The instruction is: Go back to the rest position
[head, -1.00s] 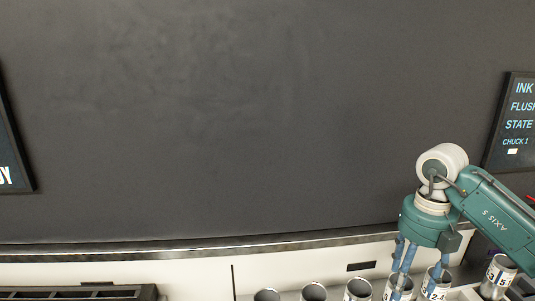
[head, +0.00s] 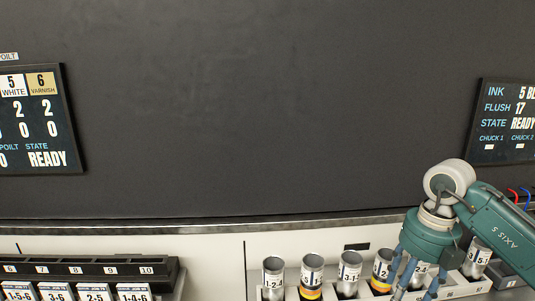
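My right gripper (head: 418,286) hangs at the lower right of the head view, below its teal wrist marked along an arm reading AXIS 5. Its blue fingers point down and are spread apart, so it looks open. The fingertips lie near the bottom edge. A labelled metal can (head: 421,270) shows between and behind the fingers; whether they touch it is unclear. My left gripper is not in view.
A row of labelled cans (head: 312,268) stands along the bottom, some with orange bands. A black rack (head: 95,268) numbered 6 to 10 is at lower left. Status screens hang at left (head: 40,120) and right (head: 508,125). The dark wall between is clear.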

